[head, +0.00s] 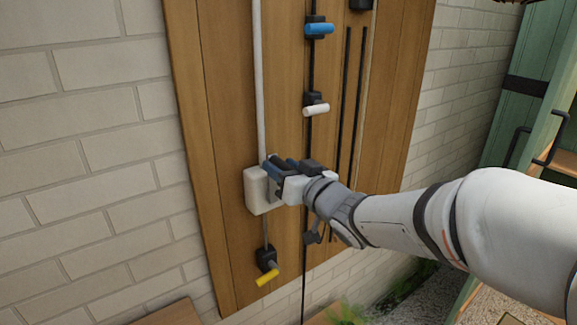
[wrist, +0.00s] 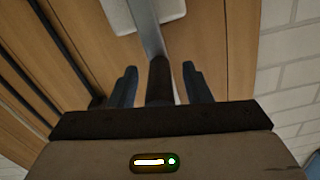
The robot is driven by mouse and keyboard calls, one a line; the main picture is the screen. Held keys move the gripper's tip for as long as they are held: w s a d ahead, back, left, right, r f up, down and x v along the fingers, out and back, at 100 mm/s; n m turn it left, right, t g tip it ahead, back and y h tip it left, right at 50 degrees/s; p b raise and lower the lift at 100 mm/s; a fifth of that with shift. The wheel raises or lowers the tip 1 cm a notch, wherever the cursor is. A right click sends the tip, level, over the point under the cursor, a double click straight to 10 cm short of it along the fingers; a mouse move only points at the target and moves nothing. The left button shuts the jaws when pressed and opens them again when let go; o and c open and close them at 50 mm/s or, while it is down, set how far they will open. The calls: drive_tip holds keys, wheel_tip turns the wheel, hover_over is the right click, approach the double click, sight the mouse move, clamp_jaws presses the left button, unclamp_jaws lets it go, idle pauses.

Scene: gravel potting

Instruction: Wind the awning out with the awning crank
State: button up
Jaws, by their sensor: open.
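A pale box (head: 256,192) is fixed to the wooden panel at the end of a white vertical pipe (head: 259,80). In the wrist view, a flat grey crank arm (wrist: 146,27) runs from the pale box (wrist: 117,14) to a dark grip (wrist: 160,82). My gripper (wrist: 160,82) is open, its two blue-grey fingers on either side of the dark grip with visible gaps. In the head view my gripper (head: 274,167) is close in front of the box and hides most of the crank. The awning itself cannot be made out.
On the panel (head: 220,120) are a blue handle (head: 319,29), a white handle (head: 316,110) and a yellow handle (head: 267,276) below the box. Dark vertical rods (head: 346,100) run to the right. A green structure (head: 530,90) stands at far right.

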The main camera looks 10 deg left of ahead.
drive_tip(key=shift+c, duration=0.3)
clamp_jaws()
idle(0.5)
